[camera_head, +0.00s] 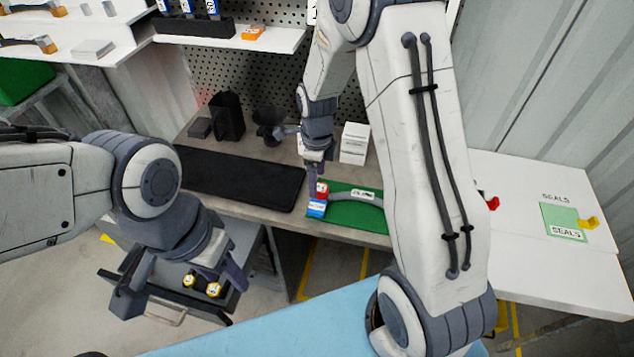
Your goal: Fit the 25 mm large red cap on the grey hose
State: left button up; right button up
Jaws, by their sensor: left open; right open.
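A small red piece with a white label (322,189), which looks like the red cap, is at the left end of the green mat (352,220). A blue piece with a white label (316,209) is just below it. The grey hose (370,198) lies curved on the mat to their right, and my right arm hides its far end. My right gripper (316,178) is open, pointing down at the red piece; I cannot tell whether its fingers touch it. My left gripper (182,284) is open and empty, low at the left, away from the bench.
A black mat (230,178) covers the bench's left part. White boxes (354,143) and black holders (228,116) stand behind. A white table (560,270) at the right holds a seals card (563,222) and a red object (491,201). A drawer with yellow-topped items (213,289) is beside my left gripper.

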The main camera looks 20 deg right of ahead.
notch_tip(320, 180, up, 8)
jog(key=shift+b, duration=0.3)
dwell(0.3)
jog(key=s+a+r+n, duration=0.2)
jog(key=s+a+n, duration=0.2)
jog(key=s+n, duration=0.4)
jog(key=s+a+r+n, duration=0.2)
jog(key=s+a+n, duration=0.2)
jog(key=s+n, duration=0.4)
jog(key=s+a+r+n+y, duration=0.1)
jog(key=s+a+n, duration=0.4)
jog(key=n, duration=1.1)
jog(key=s+r, duration=0.1)
jog(key=s, duration=0.2)
jog(key=shift+s, duration=0.2)
jog(key=shift+a, duration=0.1)
